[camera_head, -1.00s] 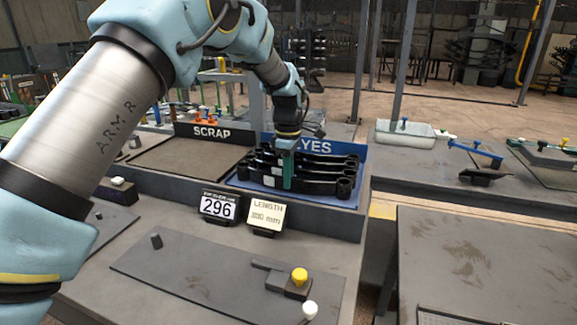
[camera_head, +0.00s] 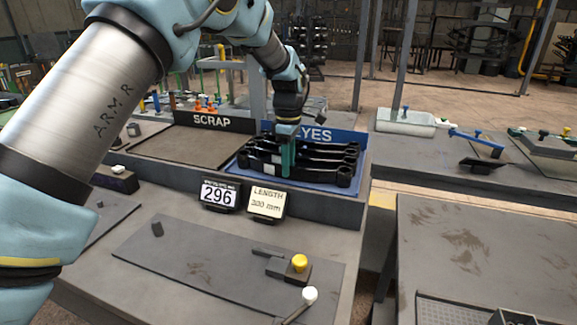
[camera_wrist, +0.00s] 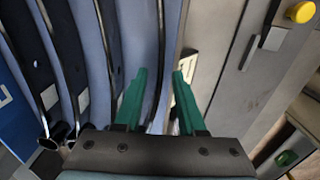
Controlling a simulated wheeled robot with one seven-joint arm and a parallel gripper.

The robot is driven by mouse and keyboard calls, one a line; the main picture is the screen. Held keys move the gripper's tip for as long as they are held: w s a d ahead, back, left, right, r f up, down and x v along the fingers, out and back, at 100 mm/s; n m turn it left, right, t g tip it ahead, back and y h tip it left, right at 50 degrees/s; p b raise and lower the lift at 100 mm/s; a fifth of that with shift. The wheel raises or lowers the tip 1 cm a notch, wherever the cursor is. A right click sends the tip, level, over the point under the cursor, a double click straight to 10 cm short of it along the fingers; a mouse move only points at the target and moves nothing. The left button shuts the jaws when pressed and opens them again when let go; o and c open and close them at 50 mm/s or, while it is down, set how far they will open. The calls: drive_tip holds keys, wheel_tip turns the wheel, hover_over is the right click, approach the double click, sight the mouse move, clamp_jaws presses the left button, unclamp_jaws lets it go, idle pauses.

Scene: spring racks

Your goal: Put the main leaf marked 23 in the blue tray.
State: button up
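My gripper (camera_head: 288,168) points down at the front leaf (camera_head: 325,178) in the tray. In the wrist view, the two green fingers (camera_wrist: 159,75) are apart. A thin dark leaf edge (camera_wrist: 160,40) runs between them, with gaps beside it. Other leaves with pale labels (camera_wrist: 50,97) lie to the left. No number 23 is legible on any leaf.
A dark SCRAP tray (camera_head: 185,151) lies left of the blue tray, apparently empty. Display cards reading 296 (camera_head: 218,195) and LENGTH (camera_head: 267,202) stand in front. The right table (camera_head: 470,240) has open room.

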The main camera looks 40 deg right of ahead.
wheel_tip(320, 180, up, 12)
drive_tip(key=b, duration=0.2)
drive_tip(key=shift+f+b, duration=0.2)
drive_tip(key=shift+b, duration=0.1)
drive_tip(key=w+a+f+m, duration=0.1)
drive_tip(key=w+a, duration=0.3)
drive_tip(key=a, duration=0.5)
drive_tip(key=w+a+f+m, duration=0.1)
drive_tip(key=w+a, duration=0.4)
drive_tip(key=a, duration=0.3)
drive_tip(key=w+a+f+m, duration=0.15)
drive_tip(key=w+a, duration=0.25)
drive_tip(key=a, duration=0.5)
drive_tip(key=s+a+f+m, duration=0.1)
drive_tip(key=s+a, duration=0.3)
drive_tip(key=a, duration=0.5)
drive_tip(key=s+a+f+m+t, duration=0.1)
drive_tip(key=s+a+f, duration=0.2)
drive_tip(key=a, duration=0.6)
drive_tip(key=s+a+f+m, duration=0.1)
drive_tip(key=s+a+f, duration=0.2)
drive_tip(key=a, duration=0.7)
drive_tip(key=shift+s+t, duration=0.3)
drive_tip(key=shift+s, duration=0.6)
drive_tip(key=shift+a+m, duration=0.1)
drive_tip(key=shift+m, duration=0.15)
